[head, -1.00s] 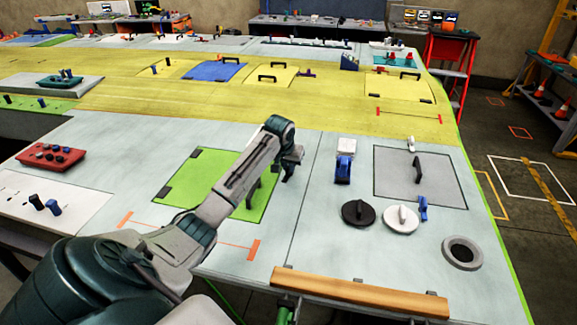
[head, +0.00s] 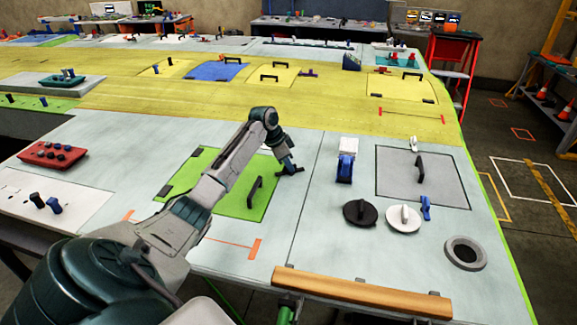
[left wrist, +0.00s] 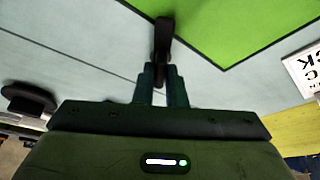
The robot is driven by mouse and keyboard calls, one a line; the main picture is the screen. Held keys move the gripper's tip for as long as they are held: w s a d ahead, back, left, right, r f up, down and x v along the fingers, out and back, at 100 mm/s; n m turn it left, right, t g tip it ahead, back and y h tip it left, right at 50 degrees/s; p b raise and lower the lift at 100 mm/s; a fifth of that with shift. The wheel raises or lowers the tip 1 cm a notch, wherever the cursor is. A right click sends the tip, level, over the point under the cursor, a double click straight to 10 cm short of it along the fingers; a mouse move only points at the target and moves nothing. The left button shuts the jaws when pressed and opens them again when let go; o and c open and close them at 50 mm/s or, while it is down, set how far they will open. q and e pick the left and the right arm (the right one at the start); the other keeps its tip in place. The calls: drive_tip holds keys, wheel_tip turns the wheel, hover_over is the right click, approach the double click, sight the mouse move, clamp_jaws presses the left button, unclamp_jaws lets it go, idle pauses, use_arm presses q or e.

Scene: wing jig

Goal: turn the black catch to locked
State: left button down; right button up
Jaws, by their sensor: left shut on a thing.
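The black catch (left wrist: 164,32) stands beside the corner of the green panel (head: 229,200) on the pale grey skin. In the left wrist view its dark lever runs down between my two fingers. My left gripper (head: 290,170) is low at the panel's right edge in the head view and is shut on the catch. The gripper (left wrist: 161,80) hides the catch's lower part in the left wrist view. In the head view the catch is hard to tell from the dark fingers. My right gripper is not in view.
A black handle (head: 254,188) stands on the green panel. To the right are a blue and white clamp (head: 345,165), a black round knob (head: 360,211), a white round knob (head: 403,217) and a grey panel (head: 440,185). A wooden bar (head: 360,292) lines the front edge.

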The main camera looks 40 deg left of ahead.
use_arm(q)
drive_tip(key=m+b, duration=0.1)
drive_tip(key=m+h, duration=0.1)
drive_tip(key=m, duration=0.1)
drive_tip(key=shift+w+a+m+g+b, duration=0.15)
drive_tip(key=shift+a+m+g+b, duration=0.05)
drive_tip(key=shift+m+g+b, duration=0.15)
drive_tip(key=shift+w+r+m+g+h+b, duration=0.15)
drive_tip(key=shift+m+g+h+b, duration=0.4)
drive_tip(key=shift+m, duration=0.7)
drive_tip(key=shift+a+y, duration=0.1)
drive_tip(key=shift+y, duration=0.15)
drive_tip(key=c, duration=1.5)
unclamp_jaws()
drive_tip(key=shift+b, duration=0.35)
